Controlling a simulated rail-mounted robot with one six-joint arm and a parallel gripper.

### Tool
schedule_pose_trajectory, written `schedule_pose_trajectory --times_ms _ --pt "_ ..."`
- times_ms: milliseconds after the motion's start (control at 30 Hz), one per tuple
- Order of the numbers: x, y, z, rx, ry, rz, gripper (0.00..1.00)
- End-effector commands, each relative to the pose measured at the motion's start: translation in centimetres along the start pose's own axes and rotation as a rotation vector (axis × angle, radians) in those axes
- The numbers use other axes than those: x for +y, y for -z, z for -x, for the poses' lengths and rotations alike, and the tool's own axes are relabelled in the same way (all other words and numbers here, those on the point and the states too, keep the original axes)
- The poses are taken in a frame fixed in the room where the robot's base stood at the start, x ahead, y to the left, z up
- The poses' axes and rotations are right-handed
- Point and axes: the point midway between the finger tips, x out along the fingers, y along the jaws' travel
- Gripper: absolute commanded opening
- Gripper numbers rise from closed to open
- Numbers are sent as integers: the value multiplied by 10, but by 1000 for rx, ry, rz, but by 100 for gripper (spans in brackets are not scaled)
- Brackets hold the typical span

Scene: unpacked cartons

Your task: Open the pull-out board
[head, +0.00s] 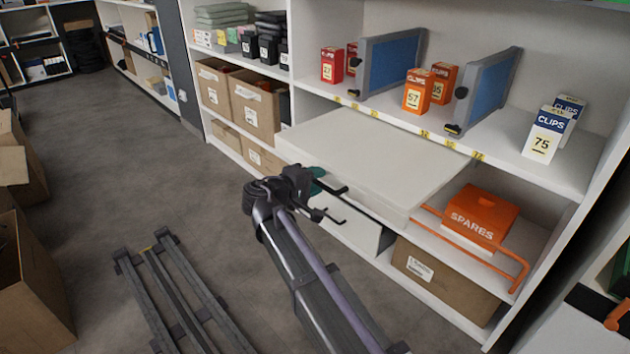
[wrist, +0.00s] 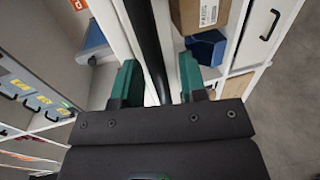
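The pull-out board (head: 370,150) is a thick white slab in the middle of the shelving. It juts out past the front of the shelf above it. My gripper (head: 318,188) is at its front left edge, low and close to it. In the wrist view the two green fingers (wrist: 158,82) stand apart, with a dark bar (wrist: 145,30) running between them that looks like a handle. A gap shows on both sides of the bar. The head view does not clearly show the bar's join with the board, as my gripper partly covers it.
An orange rail (head: 480,258) and an orange SPARES box (head: 480,215) are right of the board, above a brown carton (head: 440,280). Clip boxes and blue-panelled dividers (head: 392,62) stand on the shelf above.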

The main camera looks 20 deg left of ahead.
Motion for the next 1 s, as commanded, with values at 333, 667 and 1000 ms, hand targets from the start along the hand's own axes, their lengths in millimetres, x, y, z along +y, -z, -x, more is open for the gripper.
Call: schedule_pose_trajectory --times_ms 333,667,1000 --pt "3 0 38 4 0 1 39" --pt "1 0 105 1 0 0 39" --pt "0 0 108 -1 0 0 39"
